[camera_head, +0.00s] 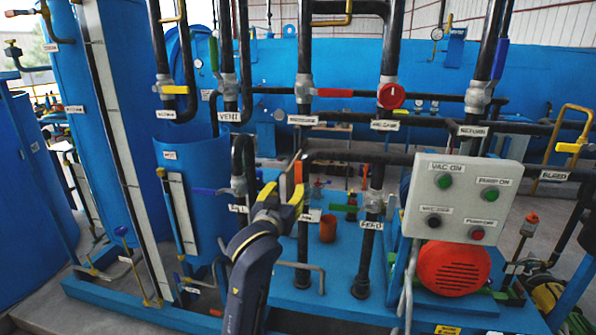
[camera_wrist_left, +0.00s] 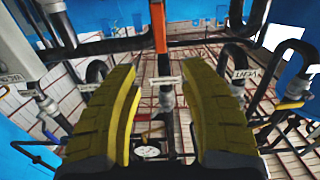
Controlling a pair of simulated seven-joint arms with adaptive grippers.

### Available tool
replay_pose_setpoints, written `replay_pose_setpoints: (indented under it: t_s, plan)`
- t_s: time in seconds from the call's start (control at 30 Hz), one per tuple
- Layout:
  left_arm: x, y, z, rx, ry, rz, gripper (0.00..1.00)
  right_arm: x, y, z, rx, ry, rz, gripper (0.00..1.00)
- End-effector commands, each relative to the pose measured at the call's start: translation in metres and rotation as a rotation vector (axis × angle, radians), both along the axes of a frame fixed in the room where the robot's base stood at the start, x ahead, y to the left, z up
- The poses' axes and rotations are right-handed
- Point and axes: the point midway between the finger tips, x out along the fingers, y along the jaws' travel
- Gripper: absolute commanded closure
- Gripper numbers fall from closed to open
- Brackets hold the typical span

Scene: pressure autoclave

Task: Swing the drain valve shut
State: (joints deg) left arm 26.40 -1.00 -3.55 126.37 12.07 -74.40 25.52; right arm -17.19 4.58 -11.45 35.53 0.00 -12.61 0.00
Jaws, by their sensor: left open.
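My left gripper (camera_head: 291,172) is raised among the pipes in the middle of the head view. In the left wrist view its yellow-padded fingers (camera_wrist_left: 160,100) are apart, with nothing held between them. I cannot tell for certain which valve is the drain valve. The gripper hides part of the pipes behind it. My right gripper is in neither view.
A grey control box (camera_head: 462,206) and red motor (camera_head: 454,268) stand to the right. Above are a red lever (camera_head: 333,93) and a red round knob (camera_head: 391,96). A blue tank (camera_head: 193,160) stands left.

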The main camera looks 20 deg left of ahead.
Motion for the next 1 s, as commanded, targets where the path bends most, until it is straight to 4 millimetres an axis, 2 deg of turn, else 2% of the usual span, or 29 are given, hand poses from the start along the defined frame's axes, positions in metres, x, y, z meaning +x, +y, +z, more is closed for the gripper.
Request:
replay_pose_setpoints:
  t_s: [0.6, 0.8, 1.0]
  plan:
    - [0.110, 0.008, 0.000, 0.003, 0.001, 0.001, 0.56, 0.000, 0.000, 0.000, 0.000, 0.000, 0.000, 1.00]
    - [0.134, 0.010, 0.000, 0.004, 0.000, 0.001, 0.56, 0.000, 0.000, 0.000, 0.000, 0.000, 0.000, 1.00]
    - [0.147, 0.011, 0.000, 0.003, 0.000, 0.001, 0.56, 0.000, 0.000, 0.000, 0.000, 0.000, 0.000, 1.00]
